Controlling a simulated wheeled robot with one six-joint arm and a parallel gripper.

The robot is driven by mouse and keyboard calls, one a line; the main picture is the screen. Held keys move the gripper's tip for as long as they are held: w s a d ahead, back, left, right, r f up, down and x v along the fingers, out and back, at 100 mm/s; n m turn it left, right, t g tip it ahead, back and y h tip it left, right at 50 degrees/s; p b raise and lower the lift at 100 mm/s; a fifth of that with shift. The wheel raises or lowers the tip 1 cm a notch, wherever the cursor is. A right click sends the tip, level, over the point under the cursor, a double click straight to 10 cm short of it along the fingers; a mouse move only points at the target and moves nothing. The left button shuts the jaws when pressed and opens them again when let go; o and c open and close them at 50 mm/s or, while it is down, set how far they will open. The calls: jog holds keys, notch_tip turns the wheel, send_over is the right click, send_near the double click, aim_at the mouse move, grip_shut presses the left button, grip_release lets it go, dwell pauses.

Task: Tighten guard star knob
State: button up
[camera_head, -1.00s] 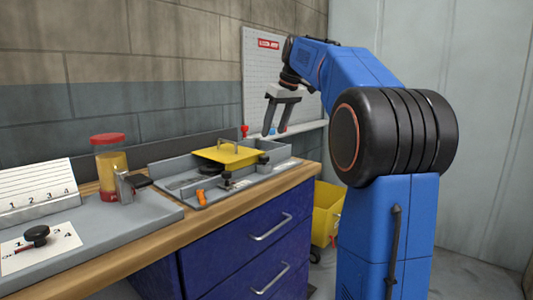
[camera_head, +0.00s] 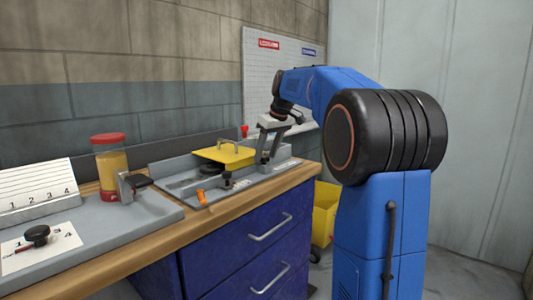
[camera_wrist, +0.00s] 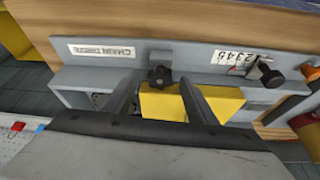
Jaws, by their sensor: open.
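The black star knob (camera_wrist: 160,77) sits at the edge of the yellow guard (camera_head: 222,154), on the grey housing's raised wall. In the wrist view the guard (camera_wrist: 222,103) lies below and beside the knob. My gripper (camera_head: 268,160) is open over the right end of the housing. In the wrist view the knob shows between the two fingertips of my gripper (camera_wrist: 158,82), with a gap on either side. I cannot tell how far the tips are above it. In the head view the fingers largely hide the knob.
The grey housing (camera_head: 205,199) carries another black knob (camera_wrist: 270,75) beside a number scale, and an orange part (camera_head: 201,197). A "CHAIN DRIVE" label (camera_wrist: 103,51) is on its wall. A red-lidded jar (camera_head: 110,165) stands left. A yellow bin (camera_head: 325,210) is right of the drawers.

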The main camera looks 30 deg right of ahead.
jog(key=c, duration=1.1)
jog(key=shift+o, duration=0.2)
jog(key=shift+a+m+h, duration=0.15)
jog(key=shift+m+h, duration=0.45)
jog(key=shift+m, duration=0.8)
jog(key=o, duration=1.1)
jog(key=shift+c, duration=0.2)
